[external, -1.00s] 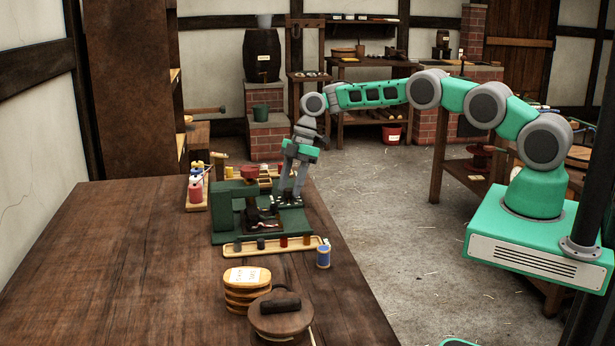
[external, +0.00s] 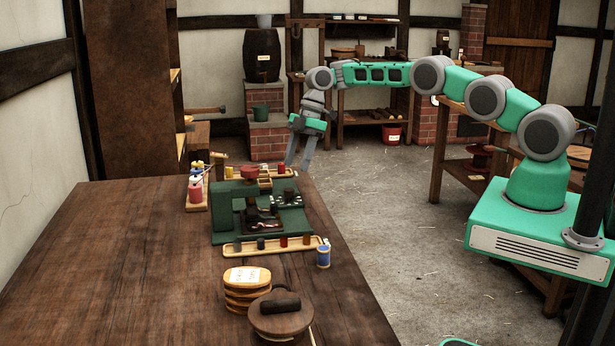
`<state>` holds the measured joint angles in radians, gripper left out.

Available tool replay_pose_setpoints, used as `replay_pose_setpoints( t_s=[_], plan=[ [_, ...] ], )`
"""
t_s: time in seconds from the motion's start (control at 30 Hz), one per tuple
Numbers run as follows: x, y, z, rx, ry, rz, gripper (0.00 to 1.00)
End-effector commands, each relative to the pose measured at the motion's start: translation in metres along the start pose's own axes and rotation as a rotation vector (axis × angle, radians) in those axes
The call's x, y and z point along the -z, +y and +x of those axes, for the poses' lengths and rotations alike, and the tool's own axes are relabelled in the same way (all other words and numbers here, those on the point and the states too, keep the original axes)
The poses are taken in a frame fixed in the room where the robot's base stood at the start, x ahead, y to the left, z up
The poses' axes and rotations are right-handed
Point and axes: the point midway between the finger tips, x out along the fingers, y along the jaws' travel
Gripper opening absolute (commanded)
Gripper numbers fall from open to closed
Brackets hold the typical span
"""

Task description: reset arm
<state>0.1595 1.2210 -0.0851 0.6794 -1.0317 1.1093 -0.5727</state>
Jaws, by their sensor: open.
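My gripper (external: 296,164) hangs from the green arm with its two grey fingers pointing down and spread apart. Nothing shows between them. It is above and behind the green press-like device (external: 232,213) on the wooden table (external: 120,262), near the table's far right edge. The fingers appear clear of the device and of the dark plate with small light pieces (external: 287,199) at its right side.
Stacked yellowish discs (external: 247,287) and a round wooden lidded thing (external: 281,316) stand nearer. Bottles (external: 196,188) stand at left. The table's left part is clear.

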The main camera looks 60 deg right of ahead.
Motion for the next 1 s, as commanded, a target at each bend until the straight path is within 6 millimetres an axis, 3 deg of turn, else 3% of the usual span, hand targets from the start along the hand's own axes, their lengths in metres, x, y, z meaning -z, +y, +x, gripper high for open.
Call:
replay_pose_setpoints(
  t_s=[0.27, 0.37, 0.47, 0.57, 0.7, 0.87, 1.0],
  plan=[
    [0.005, 0.001, -0.009, -0.01, -0.001, 0.017, 0.5],
    [0.02, -0.003, -0.037, -0.034, -0.004, 0.088, 0.5],
    [0.038, -0.018, -0.08, -0.074, -0.011, 0.22, 0.5],
    [0.053, -0.044, -0.121, -0.122, -0.017, 0.372, 0.5],
    [0.06, -0.097, -0.167, -0.195, -0.025, 0.582, 0.5],
    [0.048, -0.173, -0.2, -0.288, -0.029, 0.813, 0.5],
    [0.019, -0.246, -0.208, -0.376, -0.029, 1.012, 0.5]
  ],
)
